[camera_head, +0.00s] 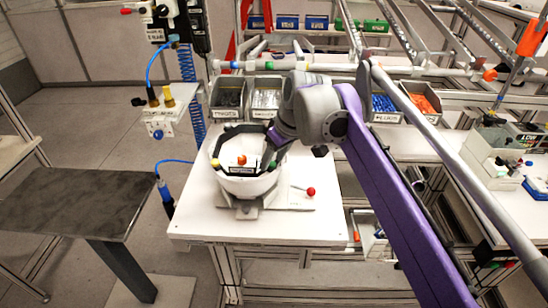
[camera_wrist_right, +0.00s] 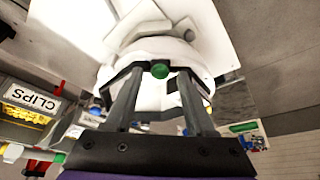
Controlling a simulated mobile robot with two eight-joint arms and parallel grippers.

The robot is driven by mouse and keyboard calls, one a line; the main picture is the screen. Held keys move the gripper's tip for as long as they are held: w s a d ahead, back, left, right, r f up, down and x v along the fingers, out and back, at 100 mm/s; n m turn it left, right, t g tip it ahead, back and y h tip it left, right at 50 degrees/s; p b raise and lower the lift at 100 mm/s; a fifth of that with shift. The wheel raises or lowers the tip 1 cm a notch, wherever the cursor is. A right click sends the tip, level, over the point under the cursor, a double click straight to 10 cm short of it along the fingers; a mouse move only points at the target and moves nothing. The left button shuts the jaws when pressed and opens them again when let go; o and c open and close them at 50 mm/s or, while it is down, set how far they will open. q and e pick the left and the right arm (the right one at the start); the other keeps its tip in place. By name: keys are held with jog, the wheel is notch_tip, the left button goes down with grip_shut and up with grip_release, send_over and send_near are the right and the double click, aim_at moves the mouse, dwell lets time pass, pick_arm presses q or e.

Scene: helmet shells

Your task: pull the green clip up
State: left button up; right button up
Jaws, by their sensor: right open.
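The white helmet shell (camera_head: 243,184) sits in a fixture on the white table, open side up with a dark lining. The green clip (camera_wrist_right: 160,71) shows as a round green knob at the shell's rim in the right wrist view. A small green spot shows at the shell's right side in the head view (camera_head: 273,164). My right gripper (camera_wrist_right: 160,73) is open, its two dark fingers reaching to the shell with the green knob between their tips. I cannot tell whether they touch it. My left gripper is not in view.
An orange knob (camera_head: 241,160) and a yellow knob (camera_head: 215,163) are on the shell. A red ball-ended lever (camera_head: 311,191) lies right of it. Grey bins (camera_head: 228,98) line the table's back. The table's front (camera_head: 250,229) is clear.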

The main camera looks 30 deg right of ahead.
jog(key=shift+c, duration=0.3)
grip_shut()
dwell(1.1)
